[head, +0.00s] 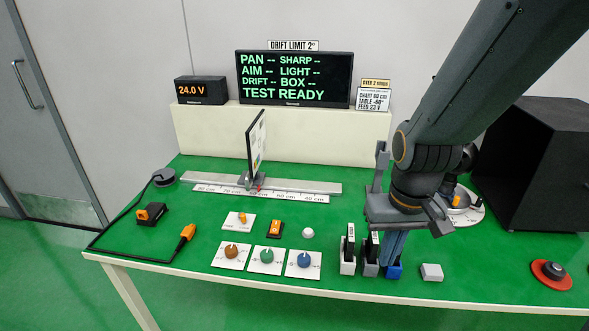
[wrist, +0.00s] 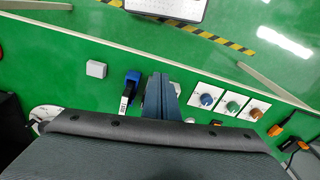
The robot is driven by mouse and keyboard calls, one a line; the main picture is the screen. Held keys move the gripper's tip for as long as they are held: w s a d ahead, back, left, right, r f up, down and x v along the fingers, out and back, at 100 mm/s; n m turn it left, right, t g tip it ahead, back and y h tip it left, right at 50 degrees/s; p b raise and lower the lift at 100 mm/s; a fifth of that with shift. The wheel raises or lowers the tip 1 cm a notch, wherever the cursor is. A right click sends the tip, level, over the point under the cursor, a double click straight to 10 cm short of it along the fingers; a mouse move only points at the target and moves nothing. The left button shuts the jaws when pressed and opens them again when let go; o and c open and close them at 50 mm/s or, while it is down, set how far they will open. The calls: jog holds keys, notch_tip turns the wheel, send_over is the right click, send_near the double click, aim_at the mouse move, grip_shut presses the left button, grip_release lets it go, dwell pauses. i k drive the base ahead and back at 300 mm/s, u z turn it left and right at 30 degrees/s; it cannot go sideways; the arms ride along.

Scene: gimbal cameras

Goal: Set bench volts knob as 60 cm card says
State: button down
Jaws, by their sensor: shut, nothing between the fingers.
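The bench readout (head: 200,90) shows 24.0 V in orange. The white card (head: 373,98) at the back reads CHART 60 cm, TABLE -60°, FEED 23 V. Three knobs on white plates stand at the front: orange-brown (head: 231,252), green (head: 267,255) and blue (head: 304,259). Their labels are too small to read. They also show in the wrist view as blue (wrist: 207,99), green (wrist: 232,106) and orange-brown (wrist: 256,114). My gripper (head: 394,248) points down, shut and empty, by the blue holder (head: 394,272), right of the knobs. It shows in the wrist view (wrist: 158,100).
A white holder (head: 347,266) and a grey holder with upright cards stand between my gripper and the knobs. A chart panel (head: 254,145) stands on the ruled rail (head: 205,182). A black box (head: 535,165) and red-based button (head: 551,275) are at right.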

aim_at(231, 252)
jog(key=u, duration=0.35)
jog(key=k, duration=0.45)
jog(key=u, duration=1.1)
jog(key=i, duration=0.7)
jog(key=z, duration=0.75)
jog(key=i, duration=0.3)
jog(key=z, duration=0.35)
